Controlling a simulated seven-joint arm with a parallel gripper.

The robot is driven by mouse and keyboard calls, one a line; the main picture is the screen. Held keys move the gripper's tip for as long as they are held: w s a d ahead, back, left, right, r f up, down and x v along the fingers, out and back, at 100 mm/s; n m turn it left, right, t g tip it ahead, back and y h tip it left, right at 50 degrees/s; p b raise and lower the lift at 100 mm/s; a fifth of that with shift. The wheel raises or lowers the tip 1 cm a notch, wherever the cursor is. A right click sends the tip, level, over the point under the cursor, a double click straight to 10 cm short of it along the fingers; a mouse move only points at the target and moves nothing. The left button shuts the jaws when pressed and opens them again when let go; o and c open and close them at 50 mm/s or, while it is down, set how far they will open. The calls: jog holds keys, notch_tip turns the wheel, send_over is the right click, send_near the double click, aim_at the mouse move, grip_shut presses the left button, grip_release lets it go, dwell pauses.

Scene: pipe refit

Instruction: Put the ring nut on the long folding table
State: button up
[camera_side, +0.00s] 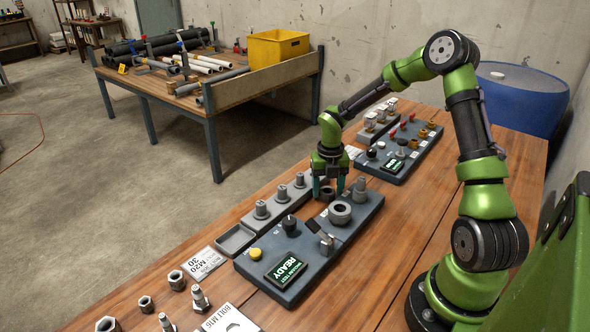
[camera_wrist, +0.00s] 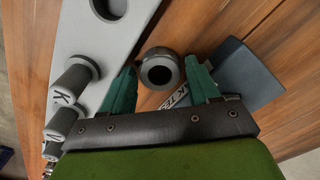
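A dark grey ring nut (camera_side: 327,194) lies on the wooden worktop between the grey rack and the blue-grey test panel; it also shows in the wrist view (camera_wrist: 160,70). My gripper (camera_side: 328,186) is directly above it with its teal fingers pointing down. In the wrist view my gripper (camera_wrist: 160,78) has its fingers apart, with the ring between the tips and a gap on each side. I cannot tell how low the fingertips are beside the ring. The wooden worktop (camera_side: 395,235) is long; I cannot tell whether it is the folding table.
The test panel (camera_side: 290,262) reads READY and carries a larger ring (camera_side: 341,212), knobs and a yellow button. The grey rack (camera_side: 272,215) holds several studs. Loose nuts and bolts lie at the front. A separate table (camera_side: 230,88) behind holds pipes and a yellow bin (camera_side: 277,47).

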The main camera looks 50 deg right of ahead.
jog(key=shift+r, duration=0.1)
notch_tip(320, 180, up, 11)
jog(key=s+a+r+m+t, duration=0.2)
jog(key=s+a+r+m, duration=0.2)
jog(key=m, duration=0.6)
jog(key=s+a+r+m+t+y, duration=0.1)
jog(key=s+a+r+m, duration=0.3)
jog(key=a+m, duration=0.5)
jog(key=s+a+r+m+t+y, duration=0.1)
jog(key=s+a+r+m+t, duration=0.3)
jog(key=m, duration=0.8)
jog(key=s+a, duration=0.2)
jog(key=s, duration=0.2)
jog(key=shift+a+r, duration=0.15)
jog(key=shift+r, duration=0.1)
